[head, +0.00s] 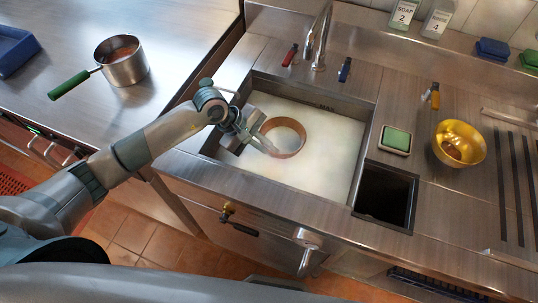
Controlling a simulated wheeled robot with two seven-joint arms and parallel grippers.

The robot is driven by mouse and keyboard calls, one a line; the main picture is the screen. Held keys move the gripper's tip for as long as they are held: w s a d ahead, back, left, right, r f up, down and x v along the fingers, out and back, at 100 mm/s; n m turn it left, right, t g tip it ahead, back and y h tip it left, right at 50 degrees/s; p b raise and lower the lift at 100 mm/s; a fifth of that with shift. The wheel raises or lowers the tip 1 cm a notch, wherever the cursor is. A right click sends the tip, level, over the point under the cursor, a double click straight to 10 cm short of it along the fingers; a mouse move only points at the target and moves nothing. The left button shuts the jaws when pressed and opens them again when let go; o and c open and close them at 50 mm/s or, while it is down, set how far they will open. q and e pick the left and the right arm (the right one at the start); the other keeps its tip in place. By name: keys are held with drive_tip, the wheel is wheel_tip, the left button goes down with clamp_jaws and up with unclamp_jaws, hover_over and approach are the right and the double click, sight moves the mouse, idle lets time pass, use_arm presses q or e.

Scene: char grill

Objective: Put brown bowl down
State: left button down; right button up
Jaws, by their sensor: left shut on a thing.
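The brown bowl (300,152) is at the middle of the sink (335,180), over or in its whitish water; I cannot tell whether it is floating or held above it. Only its ring-like brown rim and side show, and its inside looks the same pale colour as the water. My left gripper (268,148) reaches in from the left and is shut on the bowl's left edge. My right gripper is not in view.
A pot with a green handle (124,68) stands on the left counter. A gold bowl (459,143), a green sponge (396,139) and an open dark bin hole (386,194) are right of the sink. A faucet (319,40) stands behind it.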

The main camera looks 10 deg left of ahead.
use_arm(q)
drive_tip(key=shift+f+b, duration=0.7)
drive_tip(key=shift+f, duration=1.25)
drive_tip(key=shift+f, duration=0.1)
drive_tip(key=c, duration=1.9)
unclamp_jaws()
drive_tip(key=shift+c, duration=0.2)
